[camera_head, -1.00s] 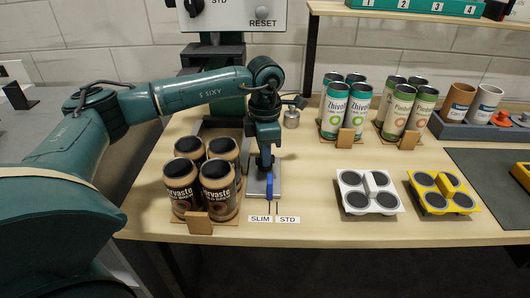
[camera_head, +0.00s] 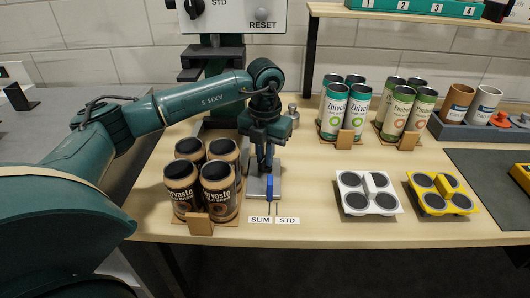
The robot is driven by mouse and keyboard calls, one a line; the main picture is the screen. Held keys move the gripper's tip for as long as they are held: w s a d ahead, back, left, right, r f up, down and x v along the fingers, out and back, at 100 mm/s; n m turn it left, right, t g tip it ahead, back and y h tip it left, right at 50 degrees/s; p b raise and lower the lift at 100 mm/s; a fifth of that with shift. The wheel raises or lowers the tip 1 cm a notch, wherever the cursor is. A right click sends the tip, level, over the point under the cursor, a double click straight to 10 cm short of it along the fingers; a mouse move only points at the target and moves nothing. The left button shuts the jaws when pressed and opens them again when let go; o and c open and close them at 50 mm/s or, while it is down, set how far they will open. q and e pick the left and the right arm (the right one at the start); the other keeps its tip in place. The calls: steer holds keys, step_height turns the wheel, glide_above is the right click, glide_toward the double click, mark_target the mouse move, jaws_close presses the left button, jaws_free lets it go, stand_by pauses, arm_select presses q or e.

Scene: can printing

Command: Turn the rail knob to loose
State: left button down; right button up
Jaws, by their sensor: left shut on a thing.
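My left gripper (camera_head: 265,167) points down over the grey metal rail (camera_head: 255,187). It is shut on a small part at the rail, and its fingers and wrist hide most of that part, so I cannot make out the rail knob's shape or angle. A blue pointer (camera_head: 270,188) stands at the rail's front, just before the fingers. Below it, on the table's front edge, are the labels SLIM (camera_head: 260,220) and STD (camera_head: 288,220). The pointer is near the line between them. My right gripper is not in view.
Several brown-black cans (camera_head: 201,190) stand on a tray close left of the rail. A silver knobbed piece (camera_head: 293,112) stands behind my wrist. White (camera_head: 367,191) and yellow (camera_head: 440,192) can holders lie to the right. The table between rail and white holder is clear.

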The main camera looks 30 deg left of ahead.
arm_select(q)
steer(key=n, duration=0.3)
steer(key=n+p, duration=0.1)
steer(key=n, duration=0.4)
stand_by(0.5)
steer(key=c, duration=1.5)
jaws_free()
